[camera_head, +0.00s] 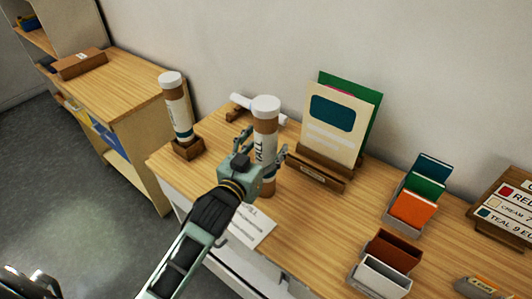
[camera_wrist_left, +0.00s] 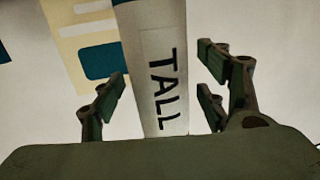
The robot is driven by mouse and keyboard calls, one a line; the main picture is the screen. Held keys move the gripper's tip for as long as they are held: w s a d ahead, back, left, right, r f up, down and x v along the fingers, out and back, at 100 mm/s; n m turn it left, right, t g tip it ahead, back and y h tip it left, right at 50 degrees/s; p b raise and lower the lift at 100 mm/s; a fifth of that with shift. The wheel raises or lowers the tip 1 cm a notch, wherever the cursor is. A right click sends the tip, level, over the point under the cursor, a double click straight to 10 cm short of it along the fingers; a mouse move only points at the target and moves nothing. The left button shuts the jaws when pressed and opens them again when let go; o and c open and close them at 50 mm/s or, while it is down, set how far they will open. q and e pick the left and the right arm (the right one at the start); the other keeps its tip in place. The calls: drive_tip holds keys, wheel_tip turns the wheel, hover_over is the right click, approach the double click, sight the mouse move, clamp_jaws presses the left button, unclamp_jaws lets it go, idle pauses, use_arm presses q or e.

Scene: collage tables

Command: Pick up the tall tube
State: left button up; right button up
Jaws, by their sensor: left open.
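The tall tube (camera_head: 265,122) is brown with a white cap and a white label, and stands upright on the wooden table. My left gripper (camera_head: 263,153) is open, with its fingers on either side of the tube's middle. In the left wrist view the tube (camera_wrist_left: 160,75), lettered "TALL", stands between the spread fingers (camera_wrist_left: 163,92). The gripper hides part of the tube's lower half. My right gripper is not in view.
A second white-capped tube (camera_head: 176,107) stands in a wooden holder on the left. A white tube (camera_head: 246,101) lies behind. A card rack (camera_head: 317,168) is close on the right. A paper label (camera_head: 251,229) lies in front. Card boxes (camera_head: 380,276) stand further right.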

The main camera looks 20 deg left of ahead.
use_arm(q)
drive_tip(key=shift+w, duration=0.35)
drive_tip(key=shift+c, duration=0.2)
drive_tip(key=c, duration=1.3)
